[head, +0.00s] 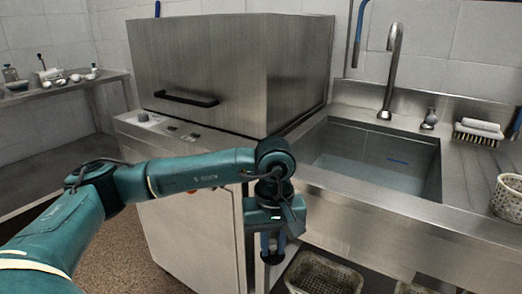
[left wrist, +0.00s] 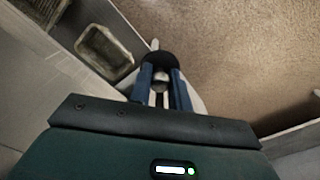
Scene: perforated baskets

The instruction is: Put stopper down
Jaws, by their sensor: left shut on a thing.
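My left gripper (head: 273,244) hangs fingers down in front of the counter, between the steel machine and the sink. Its blue fingers are shut on a dark round stopper (head: 272,258), which shows just below the fingertips. In the left wrist view the stopper (left wrist: 160,60) is a black disc with a grey middle part between the fingertips of the left gripper (left wrist: 162,78). It is held in the air above the floor, clear of the counter. Part of the stopper is hidden by the fingers. My right gripper is in neither view.
The sink (head: 375,160) has a tap (head: 392,65) behind it. A brush (head: 478,130) and a white perforated basket (head: 507,199) are on the right drainboard. A perforated basket (head: 322,274) sits low under the counter. The hooded machine (head: 200,70) stands left.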

